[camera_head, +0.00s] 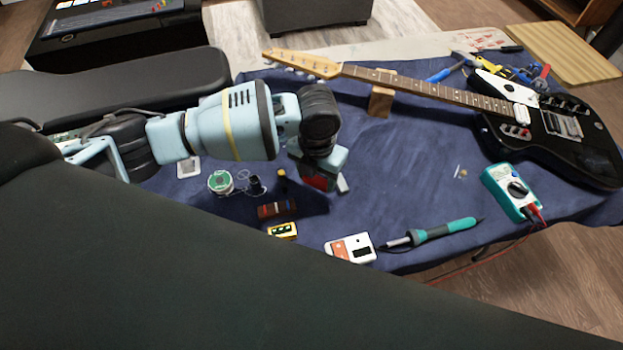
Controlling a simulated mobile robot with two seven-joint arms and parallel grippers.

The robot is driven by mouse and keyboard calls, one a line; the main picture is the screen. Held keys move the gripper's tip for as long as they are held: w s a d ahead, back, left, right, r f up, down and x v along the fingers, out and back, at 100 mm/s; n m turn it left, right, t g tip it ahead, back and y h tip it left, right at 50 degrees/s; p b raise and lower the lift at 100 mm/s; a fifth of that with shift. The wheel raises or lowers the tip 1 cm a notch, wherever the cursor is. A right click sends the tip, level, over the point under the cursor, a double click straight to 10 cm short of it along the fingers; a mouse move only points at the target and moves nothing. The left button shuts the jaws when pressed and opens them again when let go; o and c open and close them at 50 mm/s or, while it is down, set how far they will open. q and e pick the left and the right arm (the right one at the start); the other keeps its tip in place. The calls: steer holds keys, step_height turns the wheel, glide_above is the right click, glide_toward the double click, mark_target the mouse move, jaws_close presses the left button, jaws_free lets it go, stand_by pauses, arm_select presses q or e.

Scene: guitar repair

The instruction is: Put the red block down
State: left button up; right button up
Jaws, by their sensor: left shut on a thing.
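My left gripper (326,186) is at the end of the light blue arm that comes in from the left. It is shut on the red block (317,182), which shows as a small red patch beneath the wrist. The gripper's body hides most of the block. The block is over the dark blue cloth (400,180), and I cannot tell whether it touches it. My right gripper is not in view.
A black guitar (560,135) lies at the right, its neck on a wooden support (381,98). A solder spool (221,182), brown-red piece (277,210), yellow item (283,231), white device (350,247), soldering iron (440,233) and multimeter (512,191) lie nearby. The cloth's middle is clear.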

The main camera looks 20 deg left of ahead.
mark_target(312, 182)
arm_select(q)
steer(key=shift+w+a, duration=0.15)
steer(key=shift+a, duration=0.3)
steer(key=f, duration=0.3)
steer(key=shift+a+f, duration=0.15)
steer(key=shift+a, duration=0.05)
steer(key=shift+f, duration=0.2)
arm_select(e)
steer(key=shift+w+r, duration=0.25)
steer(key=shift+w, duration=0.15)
arm_select(q)
steer(key=shift+f, duration=0.15)
steer(key=o, duration=1)
